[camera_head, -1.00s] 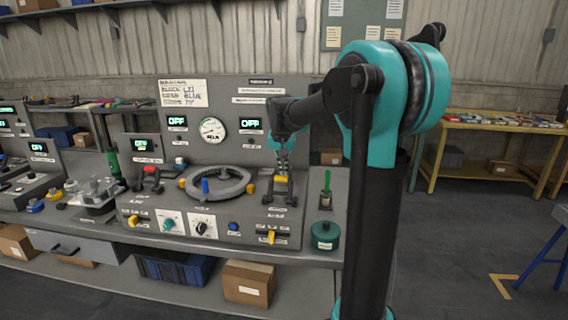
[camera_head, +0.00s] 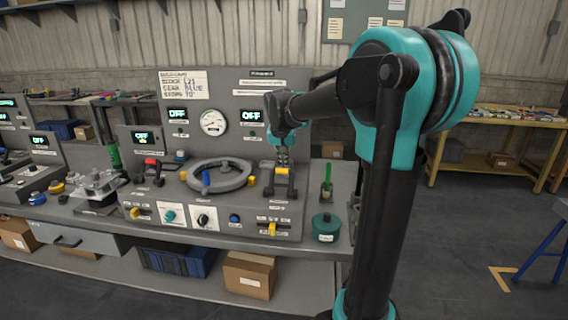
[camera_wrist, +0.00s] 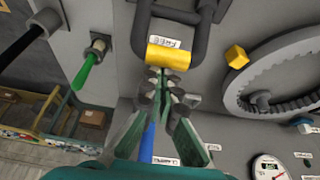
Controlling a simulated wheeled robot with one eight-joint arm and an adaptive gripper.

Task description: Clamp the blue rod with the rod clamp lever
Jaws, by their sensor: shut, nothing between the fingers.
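The rod clamp lever, a dark U-shaped lever with a yellow grip bar (camera_head: 281,170), stands at the right of the console. In the wrist view its yellow bar (camera_wrist: 168,58) lies just beyond my fingertips. My gripper (camera_head: 282,160) points down just above and behind the bar. In the wrist view my gripper (camera_wrist: 163,82) has its fingertips together with nothing between them. I cannot tell whether they touch the bar. A blue rod (camera_wrist: 149,142) shows partly behind my fingers; the rest is hidden. In the head view my gripper hides that spot.
Left of the lever are a toothed ring (camera_head: 235,184) with a blue peg and a red-handled lever (camera_head: 151,161). To the right stand a green-handled tool (camera_head: 327,182) and a round green container (camera_head: 326,228). Knobs and sliders line the console's front.

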